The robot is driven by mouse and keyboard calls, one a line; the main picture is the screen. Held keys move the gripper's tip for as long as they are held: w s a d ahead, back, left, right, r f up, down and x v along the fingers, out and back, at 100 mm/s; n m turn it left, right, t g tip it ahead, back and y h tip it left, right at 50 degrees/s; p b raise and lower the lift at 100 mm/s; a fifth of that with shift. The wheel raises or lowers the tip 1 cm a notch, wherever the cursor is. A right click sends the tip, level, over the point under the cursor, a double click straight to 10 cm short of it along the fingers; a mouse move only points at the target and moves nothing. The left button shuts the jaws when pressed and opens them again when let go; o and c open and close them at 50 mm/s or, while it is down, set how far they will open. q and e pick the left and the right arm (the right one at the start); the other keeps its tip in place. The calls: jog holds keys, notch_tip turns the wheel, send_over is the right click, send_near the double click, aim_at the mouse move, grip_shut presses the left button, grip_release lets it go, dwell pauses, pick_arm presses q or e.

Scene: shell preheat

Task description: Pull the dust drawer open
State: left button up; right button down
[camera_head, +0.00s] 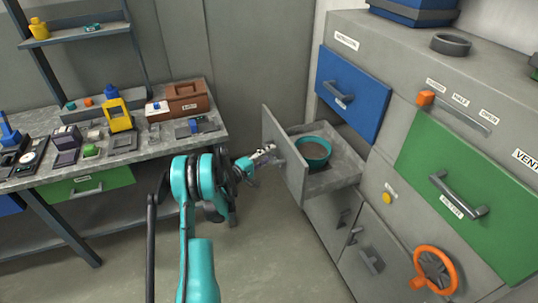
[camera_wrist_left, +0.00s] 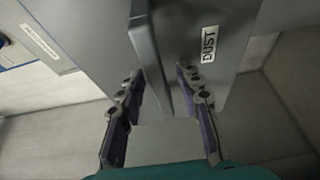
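The dust drawer stands pulled well out of the grey cabinet in the head view, its grey front panel (camera_head: 284,155) facing left. A teal round pan (camera_head: 313,152) sits inside it. The wrist view shows the drawer front with its "DUST" label (camera_wrist_left: 209,44) and an upright grey bar handle (camera_wrist_left: 147,50). My left gripper (camera_head: 263,157) is at the drawer front. In the wrist view its two fingers (camera_wrist_left: 160,76) stand apart, one on each side of the handle, with a gap visible on the right side. My right gripper is in neither view.
A blue drawer (camera_head: 352,92) and a green drawer (camera_head: 468,185) are in the cabinet, with an orange handwheel (camera_head: 437,272) below. A workbench (camera_head: 150,143) with several tools stands at the left. The floor (camera_head: 260,245) before the cabinet is clear.

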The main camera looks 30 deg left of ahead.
pick_arm(q)
jog(key=v, duration=1.2)
